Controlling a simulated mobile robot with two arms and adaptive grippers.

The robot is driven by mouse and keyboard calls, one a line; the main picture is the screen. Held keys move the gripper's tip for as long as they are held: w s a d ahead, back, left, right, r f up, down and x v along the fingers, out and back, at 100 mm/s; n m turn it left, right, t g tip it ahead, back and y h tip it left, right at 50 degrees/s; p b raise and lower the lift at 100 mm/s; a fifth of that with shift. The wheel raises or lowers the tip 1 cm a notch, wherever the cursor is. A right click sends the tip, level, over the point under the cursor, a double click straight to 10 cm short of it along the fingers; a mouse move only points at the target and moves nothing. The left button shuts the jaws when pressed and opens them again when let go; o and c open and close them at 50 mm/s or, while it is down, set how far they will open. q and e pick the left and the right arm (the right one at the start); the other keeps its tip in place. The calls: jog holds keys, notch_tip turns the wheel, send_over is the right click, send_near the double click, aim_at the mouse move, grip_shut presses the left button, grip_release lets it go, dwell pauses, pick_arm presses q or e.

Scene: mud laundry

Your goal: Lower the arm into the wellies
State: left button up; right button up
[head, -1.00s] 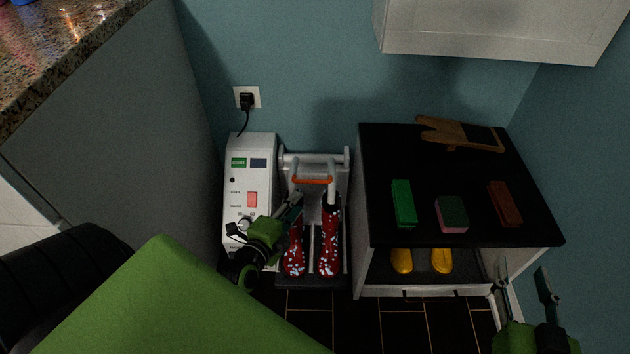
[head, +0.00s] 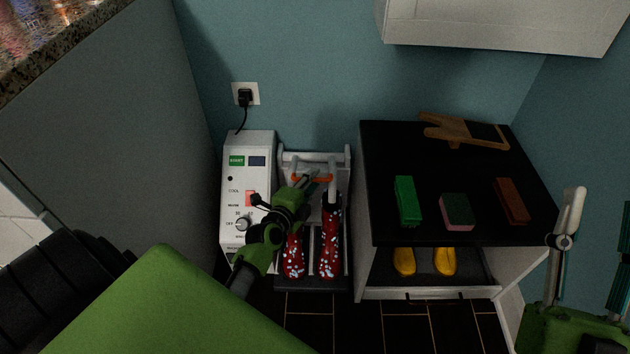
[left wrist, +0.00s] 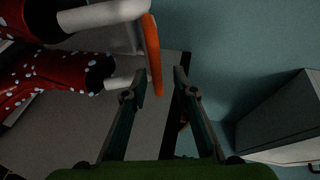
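The red wellies with white spots, left (head: 293,258) and right (head: 330,245), stand side by side on the dryer's base. A pale tubular arm (head: 332,168) with an orange crossbar (head: 297,178) is above their openings. In the left wrist view, one tube end (left wrist: 125,80) is close to a boot's dark opening (left wrist: 100,72); whether it is inside is unclear. My left gripper (head: 314,177) is open at the crossbar. My right gripper (head: 598,205) is open and empty at the right.
The white dryer control box (head: 247,185) stands left of the wellies, plugged into a wall socket (head: 245,94). A black-topped cabinet (head: 385,145) stands close on the right, with brushes, a sponge (head: 457,210) and yellow boots (head: 404,262). A wall cupboard (head: 500,25) hangs above.

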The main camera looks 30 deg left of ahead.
pick_arm(q)
jog(key=shift+x, duration=1.1)
pick_arm(e)
jog(key=shift+s+d+r+t+y, duration=0.2)
jog(key=shift+s+r+t+y, duration=0.4)
jog(key=shift+s+r+t, duration=0.65)
jog(key=shift+s+r+g, duration=0.1)
jog(key=shift+s+g, duration=0.15)
